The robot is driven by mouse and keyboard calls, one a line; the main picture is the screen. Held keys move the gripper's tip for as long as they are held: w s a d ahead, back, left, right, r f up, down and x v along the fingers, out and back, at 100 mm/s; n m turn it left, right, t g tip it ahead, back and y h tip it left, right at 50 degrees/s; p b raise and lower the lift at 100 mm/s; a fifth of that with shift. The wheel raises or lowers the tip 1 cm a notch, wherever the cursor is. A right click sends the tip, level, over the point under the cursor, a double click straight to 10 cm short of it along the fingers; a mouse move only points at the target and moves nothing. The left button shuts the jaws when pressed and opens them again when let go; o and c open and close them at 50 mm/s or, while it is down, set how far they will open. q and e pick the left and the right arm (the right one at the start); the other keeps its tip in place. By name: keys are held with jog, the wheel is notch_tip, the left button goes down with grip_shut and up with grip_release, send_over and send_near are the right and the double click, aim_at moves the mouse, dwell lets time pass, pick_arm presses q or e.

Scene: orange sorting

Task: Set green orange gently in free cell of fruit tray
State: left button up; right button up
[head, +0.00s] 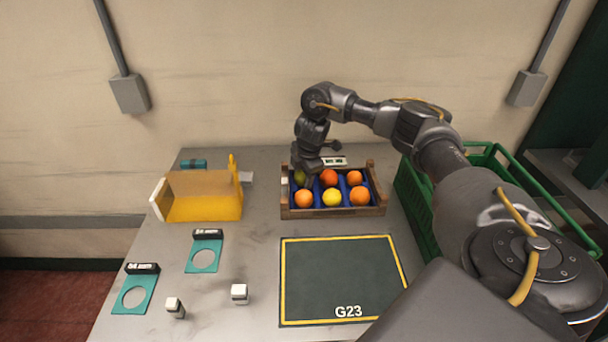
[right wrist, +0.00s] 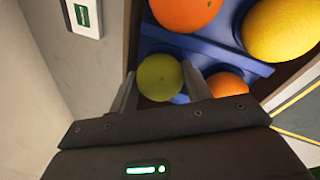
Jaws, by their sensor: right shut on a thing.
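The fruit tray (head: 333,211) is a wooden crate with blue dividers at the back of the table. The green orange (head: 299,177) is at its back left cell, partly hidden by my right gripper (head: 306,172). In the right wrist view the green orange (right wrist: 160,77) sits between the two fingers of my right gripper (right wrist: 162,92), which is shut on it. Orange and yellow fruits fill the other cells, such as a yellow one (head: 332,197) at front middle. I cannot tell whether the green orange touches the cell floor. My left gripper is out of view.
A green crate (head: 416,207) stands right of the tray, under my right arm. A dark mat marked G23 (head: 340,270) lies in front. A yellow holder (head: 203,207), teal ring plates (head: 203,259) and small white-topped blocks (head: 240,293) are at left.

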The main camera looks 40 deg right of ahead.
jog(key=shift+f, duration=0.55)
jog(key=o, duration=1.1)
jog(key=shift+r, duration=0.1)
jog(key=shift+w+r+p+v, duration=0.1)
jog(key=shift+w+p+v, duration=0.2)
jog(key=shift+p+v, duration=1)
jog(key=shift+w+r+p+v, duration=0.1)
jog(key=shift+w+p+v, duration=0.2)
jog(key=shift+p+v, duration=1.05)
jog(key=shift+w+p+v, duration=0.3)
jog(key=shift+p+v, duration=0.95)
jog(key=shift+p, duration=0.05)
jog(key=shift+d, duration=0.15)
jog(key=shift+f, duration=0.1)
